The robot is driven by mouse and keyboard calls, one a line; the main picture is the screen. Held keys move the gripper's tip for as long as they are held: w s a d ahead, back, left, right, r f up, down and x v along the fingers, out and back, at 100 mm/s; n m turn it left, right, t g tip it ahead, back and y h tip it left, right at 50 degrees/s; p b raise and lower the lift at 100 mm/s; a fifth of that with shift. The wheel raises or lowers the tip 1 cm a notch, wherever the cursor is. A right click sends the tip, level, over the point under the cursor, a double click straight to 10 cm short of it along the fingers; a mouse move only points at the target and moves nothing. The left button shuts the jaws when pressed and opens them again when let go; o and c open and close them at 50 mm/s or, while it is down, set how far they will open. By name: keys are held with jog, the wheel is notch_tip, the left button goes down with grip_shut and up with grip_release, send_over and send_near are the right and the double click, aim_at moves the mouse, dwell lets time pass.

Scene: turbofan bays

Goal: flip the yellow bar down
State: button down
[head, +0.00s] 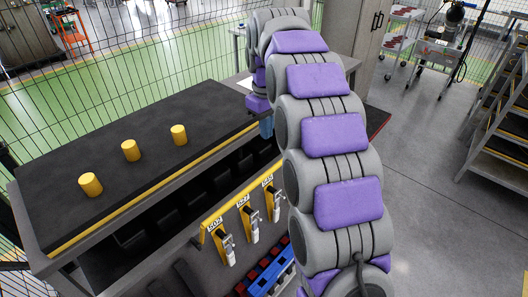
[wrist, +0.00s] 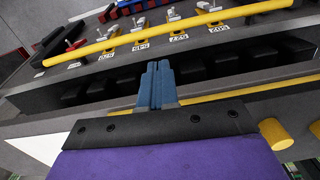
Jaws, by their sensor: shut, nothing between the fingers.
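The long yellow bar (wrist: 150,37) runs slanting across the top of the wrist view, in front of a row of yellow latch-like parts with number labels. In the head view the bar (head: 238,200) shows as a yellow strip behind the labels, partly covered by my arm. My gripper (wrist: 157,72) has blue fingers closed together with nothing between them. It points toward the bar and is apart from it in the picture, over the dark slotted gap of the bench. In the head view only a bit of blue shows beside my arm (head: 266,127).
A black-topped bench (head: 75,165) with a yellow edge strip carries three yellow cylinders (head: 130,150). Blue and red racks (head: 270,275) lie below the latches. A wire fence stands behind; open grey floor (head: 425,200) lies at right, near steps (head: 500,140).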

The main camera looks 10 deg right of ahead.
jog(key=shift+n, duration=0.3)
jog(key=w, duration=0.4)
jog(key=shift+a+p, duration=0.25)
jog(key=shift+p, duration=0.05)
notch_tip(320, 180, down, 13)
jog(key=s+d+b, duration=0.1)
jog(key=s, duration=0.1)
jog(key=shift+s+d+r+b, duration=0.2)
jog(key=shift+d+b, duration=0.1)
jog(key=shift+d, duration=0.1)
